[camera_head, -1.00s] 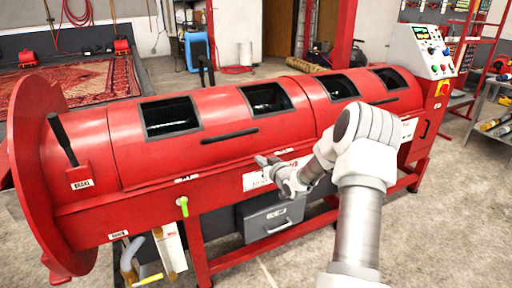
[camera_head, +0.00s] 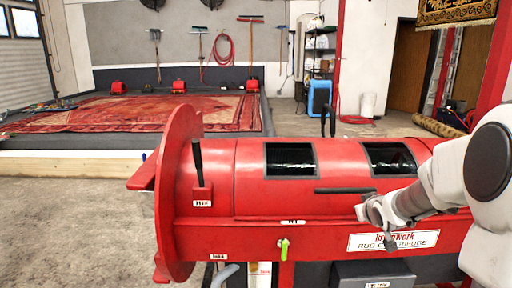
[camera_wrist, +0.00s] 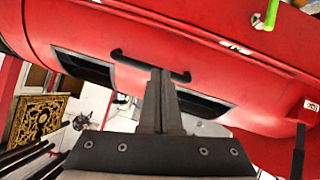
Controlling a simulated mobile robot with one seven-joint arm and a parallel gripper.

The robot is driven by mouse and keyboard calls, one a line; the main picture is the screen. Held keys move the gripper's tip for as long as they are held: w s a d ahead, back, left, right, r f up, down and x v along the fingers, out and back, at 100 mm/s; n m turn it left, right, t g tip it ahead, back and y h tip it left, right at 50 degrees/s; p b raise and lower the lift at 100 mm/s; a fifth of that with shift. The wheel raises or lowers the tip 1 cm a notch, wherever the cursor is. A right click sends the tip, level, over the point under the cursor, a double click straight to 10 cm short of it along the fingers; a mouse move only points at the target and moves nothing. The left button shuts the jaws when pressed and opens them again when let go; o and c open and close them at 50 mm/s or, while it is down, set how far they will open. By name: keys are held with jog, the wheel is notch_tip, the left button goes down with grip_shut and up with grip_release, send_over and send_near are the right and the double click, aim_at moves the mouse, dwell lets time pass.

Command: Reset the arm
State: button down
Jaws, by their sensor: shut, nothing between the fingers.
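My gripper (camera_head: 376,216) is in front of the red rug centrifuge (camera_head: 262,205), at the right of the head view. Its fingers are small there and partly turned away. In the wrist view my gripper (camera_wrist: 160,75) has its two fingers together with nothing between them. The centrifuge's black bar handle (camera_wrist: 150,66) shows just past the fingertips; I cannot tell whether they touch. The handle also shows in the head view (camera_head: 345,190), above my gripper.
A black lever (camera_head: 197,163) stands at the centrifuge's left end, beside its round end plate. A green-handled valve (camera_head: 284,246) hangs below the drum. A patterned rug (camera_head: 150,112) lies on the raised wash floor behind. The concrete floor (camera_head: 70,215) at left is clear.

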jog(key=s+a+r+g, duration=0.1)
jog(key=s+a+r, duration=0.3)
jog(key=s, duration=0.4)
jog(key=s+a+r+g, duration=0.2)
jog(key=s+a+r, duration=0.25)
jog(key=s, duration=0.45)
jog(key=s+a+f+m+g+y, duration=0.1)
jog(key=s+a, duration=0.2)
jog(key=s, duration=0.5)
jog(key=s+a+f+m+g, duration=0.15)
jog(key=s+a, duration=0.25)
jog(key=s, duration=0.4)
notch_tip(320, 180, up, 21)
jog(key=p, duration=2.1)
jog(key=shift+r+n+y, duration=0.15)
jog(key=shift+n+y, duration=0.15)
jog(key=shift+n, duration=0.15)
jog(key=shift+a, duration=0.2)
